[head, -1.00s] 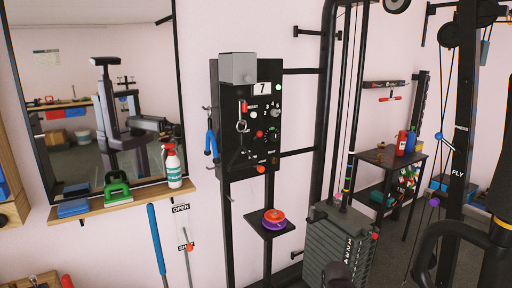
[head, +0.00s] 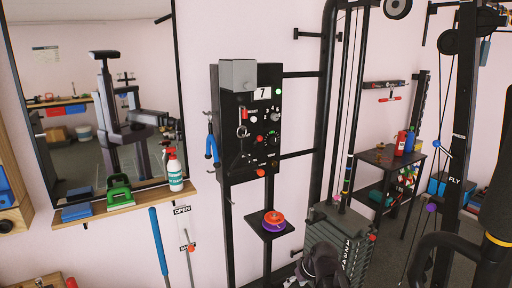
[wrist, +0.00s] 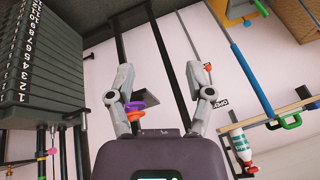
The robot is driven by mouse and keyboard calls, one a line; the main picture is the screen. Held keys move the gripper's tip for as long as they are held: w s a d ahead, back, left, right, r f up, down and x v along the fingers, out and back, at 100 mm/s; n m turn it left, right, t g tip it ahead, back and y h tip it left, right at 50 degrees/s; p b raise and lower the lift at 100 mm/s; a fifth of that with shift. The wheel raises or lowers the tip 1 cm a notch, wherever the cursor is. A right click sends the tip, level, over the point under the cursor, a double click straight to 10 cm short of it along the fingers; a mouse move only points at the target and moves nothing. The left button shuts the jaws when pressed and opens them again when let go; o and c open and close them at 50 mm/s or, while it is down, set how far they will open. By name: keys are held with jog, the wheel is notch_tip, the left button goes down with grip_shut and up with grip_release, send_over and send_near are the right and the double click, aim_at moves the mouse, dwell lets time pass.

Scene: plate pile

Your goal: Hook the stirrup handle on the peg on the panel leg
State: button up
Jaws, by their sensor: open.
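A blue handle (head: 211,148), which looks like the stirrup handle, hangs from a hook on the left side of the black panel (head: 250,165). My gripper (head: 322,262) is dark and low in the head view, in front of the weight stack and well right of and below the blue handle. In the wrist view my gripper (wrist: 164,98) has its two fingers spread with nothing held between them. I cannot make out the blue handle there.
A small shelf (head: 277,234) with red and purple discs stands out between the panel legs. The weight stack (head: 345,235) is right of it. A wall shelf (head: 125,203) with a spray bottle (head: 174,170) and a blue pole (head: 158,240) are at left.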

jog(key=w+a+r+n+t+y+p, duration=0.25)
jog(key=w+a+r+p, duration=0.2)
jog(key=w+r, duration=0.35)
jog(key=w+a+r+n+t+y+p, duration=0.1)
jog(key=w+a+r+t+y+p, duration=0.2)
jog(key=w+a+r, duration=0.45)
jog(key=t+p, duration=0.7)
jog(key=p, duration=0.1)
send_near(243, 146)
jog(key=shift+w+d+m+y, duration=0.2)
jog(key=shift+m+y, duration=0.05)
jog(key=shift+m, duration=0.1)
jog(key=shift+w, duration=0.1)
jog(key=shift+x, duration=5.4)
jog(key=shift+a+f, duration=0.1)
jog(key=shift+c, duration=0.2)
grip_shut()
